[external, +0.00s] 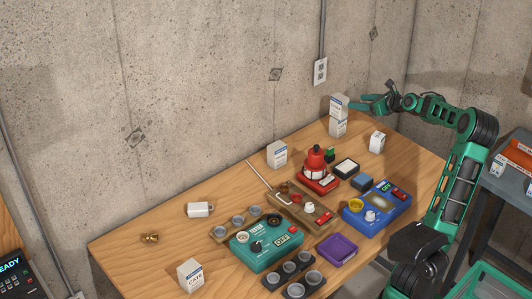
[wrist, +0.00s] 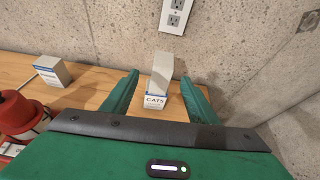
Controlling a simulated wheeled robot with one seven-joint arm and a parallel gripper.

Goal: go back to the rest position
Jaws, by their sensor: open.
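My gripper (external: 371,103) is at the far right end of the wooden table, at the height of a stack of two small white boxes. In the wrist view my gripper (wrist: 158,92) has its two green fingers spread apart. The upper white box (external: 339,104) sits on the lower white box (external: 338,127). The wrist view shows the upper box (wrist: 161,71) and the lower box (wrist: 155,103), marked CATS, between the fingers in the picture, with gaps on both sides. The upper box looks slightly turned on the lower one. My arm reaches in from the right.
The wooden table (external: 130,240) carries a red device (external: 317,172), a blue panel (external: 377,208), a teal panel (external: 266,248) and several other white boxes. A concrete wall (external: 180,90) with an outlet (external: 320,70) stands behind. A grey shelf (external: 508,181) is at the right.

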